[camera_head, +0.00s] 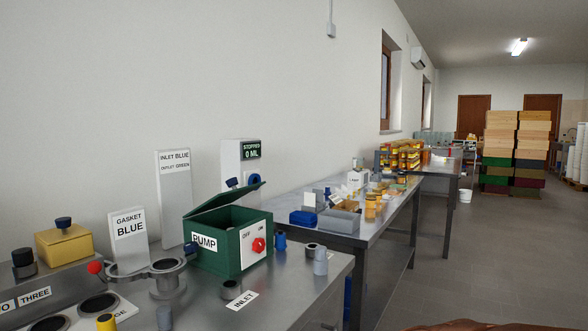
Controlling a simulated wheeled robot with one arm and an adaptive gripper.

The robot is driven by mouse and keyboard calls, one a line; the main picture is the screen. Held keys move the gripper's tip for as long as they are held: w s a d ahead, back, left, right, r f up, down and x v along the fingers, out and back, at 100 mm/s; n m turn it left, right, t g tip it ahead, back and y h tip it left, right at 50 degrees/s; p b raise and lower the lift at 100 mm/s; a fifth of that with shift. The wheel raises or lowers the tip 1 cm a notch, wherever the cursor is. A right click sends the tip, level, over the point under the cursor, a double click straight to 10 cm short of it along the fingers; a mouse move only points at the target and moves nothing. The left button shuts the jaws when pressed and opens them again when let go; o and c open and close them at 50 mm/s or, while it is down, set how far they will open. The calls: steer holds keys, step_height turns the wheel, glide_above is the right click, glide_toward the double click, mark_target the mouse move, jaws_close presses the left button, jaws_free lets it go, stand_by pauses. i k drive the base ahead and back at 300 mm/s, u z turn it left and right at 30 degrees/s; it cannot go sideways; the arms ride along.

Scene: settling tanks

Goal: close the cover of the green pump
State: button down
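The green pump (256,219) is a box on the metal bench at the lower middle, with a "PUMP" label and a red knob (258,245) on a white panel marked OFF and ON. Its green cover (224,199) is open. It is tilted up, higher on the right, with a dark gap between it and the box. The inside of the box is mostly hidden. My gripper is not in view.
Left of the pump are a "GASKET BLUE" sign (129,241), a ring stand with a red ball (95,267) and a yellow block (63,246). Small cylinders stand around the pump. A "STOPPED 0 ML" display (251,150) is behind. Open floor (425,260) lies to the right.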

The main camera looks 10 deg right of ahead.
mark_target(222, 200)
steer(key=z, duration=1.1)
steer(key=i, duration=1.8)
steer(key=u, duration=2.95)
